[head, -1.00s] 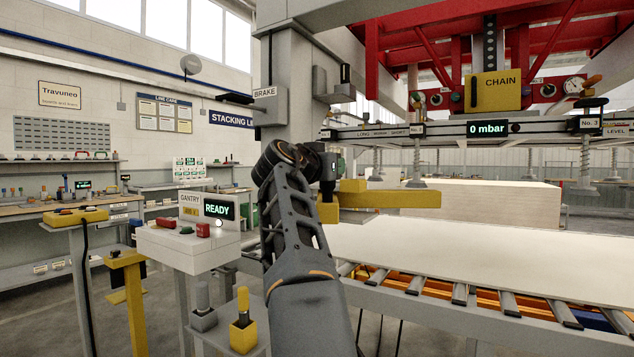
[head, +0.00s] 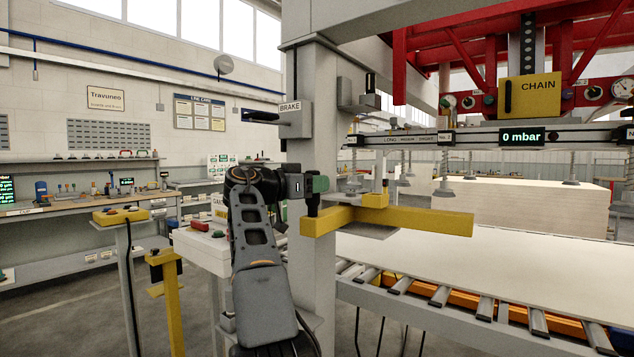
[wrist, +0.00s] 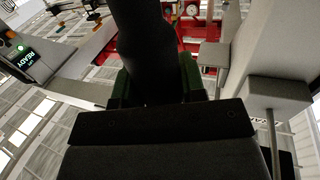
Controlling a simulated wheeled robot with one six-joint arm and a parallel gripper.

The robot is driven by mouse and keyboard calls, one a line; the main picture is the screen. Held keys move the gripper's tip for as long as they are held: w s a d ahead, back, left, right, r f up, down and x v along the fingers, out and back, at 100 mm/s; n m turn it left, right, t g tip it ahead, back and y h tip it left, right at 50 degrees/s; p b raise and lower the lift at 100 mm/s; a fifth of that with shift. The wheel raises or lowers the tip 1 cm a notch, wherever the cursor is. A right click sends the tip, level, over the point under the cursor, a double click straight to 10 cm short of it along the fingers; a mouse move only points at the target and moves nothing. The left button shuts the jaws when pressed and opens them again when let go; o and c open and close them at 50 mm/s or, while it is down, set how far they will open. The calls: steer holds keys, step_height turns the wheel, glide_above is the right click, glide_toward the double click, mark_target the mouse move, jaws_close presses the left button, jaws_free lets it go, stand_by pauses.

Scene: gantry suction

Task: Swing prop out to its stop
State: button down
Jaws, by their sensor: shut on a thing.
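The prop is a yellow bar (head: 415,220) beside the grey gantry post (head: 311,110), reaching out over the near end of the white sheet. A yellow arm runs from its back side to its left end, which lies in front of the post. A dark upright handle (head: 311,206) stands on that left end. My gripper (head: 316,187), with green fingers, is shut on this handle. In the wrist view the dark handle (wrist: 143,50) lies between the green finger pads (wrist: 155,85). The prop's stop cannot be made out.
The white sheet (head: 520,265) lies on a roller conveyor (head: 440,300) at right. A suction frame with a "0 mbar" display (head: 522,137) hangs above. A BRAKE lever box (head: 293,118) is on the post. The gantry console (head: 200,250) stands left of my arm; a yellow stand (head: 170,300) is farther left.

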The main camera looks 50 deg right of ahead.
steer(key=shift+w+r, duration=0.1)
stand_by(0.3)
steer(key=c, duration=0.7)
jaws_free()
steer(key=v, duration=1.3)
steer(key=shift+a, duration=0.35)
steer(key=shift+w, duration=0.1)
